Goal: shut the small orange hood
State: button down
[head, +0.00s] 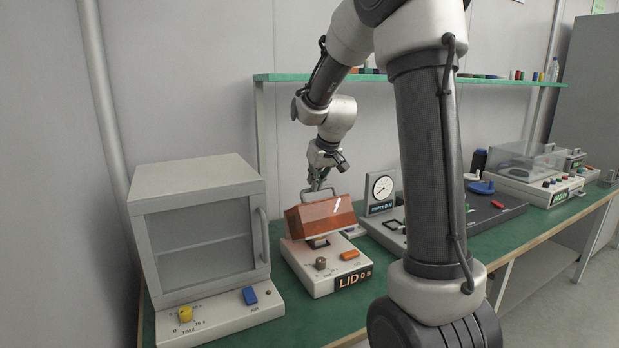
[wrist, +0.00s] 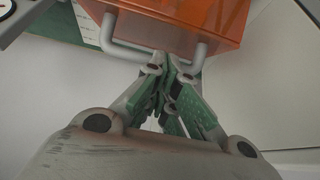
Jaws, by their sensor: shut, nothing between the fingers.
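The small orange hood (head: 320,219) is a translucent box on a pale base unit (head: 318,284) marked LID. Its grey handle (head: 303,197) sticks up from its upper far side, so the hood looks raised; its exact angle is unclear. My gripper (head: 317,186) is at the handle, above and behind the hood. In the wrist view, the hood (wrist: 190,22) fills the top and the U-shaped handle (wrist: 106,32) extends towards me. My gripper's fingertips (wrist: 171,66) are together at the handle's bar, overlapping its middle. Whether they touch it is unclear. Nothing is between them.
A grey cabinet (head: 200,235) with a glass door stands close on the left. A gauge unit (head: 381,195) is to the right of the hood. A green shelf (head: 500,82) runs above the green bench (head: 350,322). My arm hides part of the bench.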

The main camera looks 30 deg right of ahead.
aim_at(321, 202)
jog(key=shift+s+f, duration=0.45)
jog(key=shift+s, duration=0.15)
jog(key=shift+s+f, duration=0.4)
jog(key=shift+s, duration=0.2)
jog(key=shift+s+f, duration=0.6)
jog(key=shift+f, duration=0.05)
jog(key=shift+s+f, duration=0.45)
jog(key=shift+f, duration=0.1)
dwell(0.9)
dwell(0.6)
